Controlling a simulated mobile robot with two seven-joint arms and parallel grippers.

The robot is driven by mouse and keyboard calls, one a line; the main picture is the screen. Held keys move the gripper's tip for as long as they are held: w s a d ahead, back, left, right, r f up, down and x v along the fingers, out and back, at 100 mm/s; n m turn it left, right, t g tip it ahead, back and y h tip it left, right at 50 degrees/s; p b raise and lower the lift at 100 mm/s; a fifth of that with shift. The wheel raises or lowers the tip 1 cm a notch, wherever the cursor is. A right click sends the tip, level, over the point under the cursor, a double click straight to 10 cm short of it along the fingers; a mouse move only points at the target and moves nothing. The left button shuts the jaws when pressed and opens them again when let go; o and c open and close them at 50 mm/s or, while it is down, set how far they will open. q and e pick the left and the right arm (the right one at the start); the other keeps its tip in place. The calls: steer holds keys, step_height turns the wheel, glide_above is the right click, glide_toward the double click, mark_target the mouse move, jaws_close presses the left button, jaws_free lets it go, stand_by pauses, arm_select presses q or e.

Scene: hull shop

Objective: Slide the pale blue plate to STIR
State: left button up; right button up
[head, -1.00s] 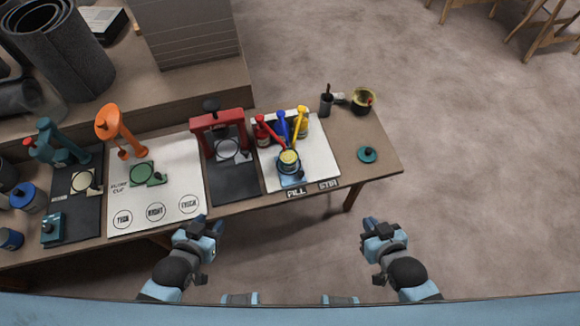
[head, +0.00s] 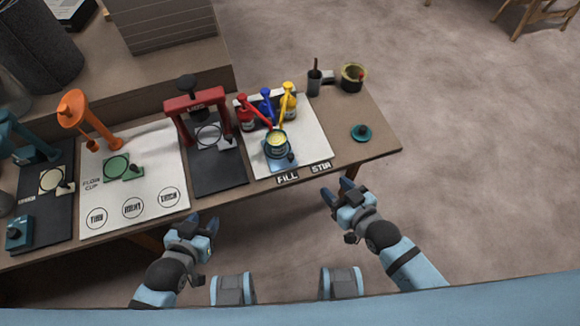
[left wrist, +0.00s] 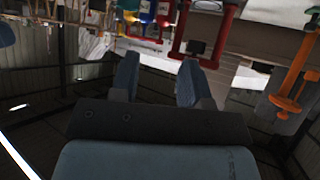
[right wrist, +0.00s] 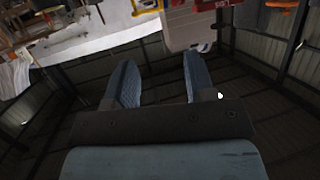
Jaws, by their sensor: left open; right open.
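The pale blue plate (head: 281,163) lies on the white board at the bench's front edge, with a dark knob at its right side. A dark-rimmed cup with yellow contents (head: 276,144) stands on it. The plate is behind the FILL label (head: 287,179); the STIR label (head: 320,168) is to its right. My left gripper (head: 189,226) is open and empty, in front of the bench, left of the plate. My right gripper (head: 335,193) is open and empty, in front of the bench below STIR. The left wrist view shows its open fingers (left wrist: 157,80); the right wrist view likewise (right wrist: 160,80).
Red, blue and yellow pump bottles (head: 267,107) stand behind the cup. A red frame press (head: 197,108) is to the left, an orange stand (head: 73,109) further left. A teal knobbed disc (head: 361,133), a dark cup (head: 314,80) and a pot (head: 352,79) are on the right.

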mark_target(291, 155)
steer(key=w+a+f+n+t+y+b, duration=0.15)
steer(key=w+f+y+b, duration=0.4)
steer(key=f+b, duration=0.95)
steer(key=shift+n+h, duration=0.35)
steer(key=shift+h, duration=0.6)
steer(key=x, duration=0.4)
steer(key=b+x, duration=0.1)
steer(key=x, duration=0.4)
steer(key=b+x, duration=0.1)
steer(key=x, duration=0.4)
steer(key=shift+w+d+r, duration=0.1)
steer(key=shift+w+d, duration=0.2)
steer(key=shift+w, duration=0.1)
steer(key=shift+w+a, duration=0.3)
steer(key=shift+w, duration=0.1)
steer(key=c, duration=0.9)
arm_select(q)
step_height(291, 155, down, 8)
steer(key=w+d+t+h, duration=0.1)
steer(key=w+d, duration=0.1)
steer(key=shift+d+f+t, duration=0.15)
steer(key=shift+f+t, duration=0.1)
steer(key=shift+t, duration=0.15)
arm_select(e)
steer(key=shift+w, duration=0.1)
jaws_close()
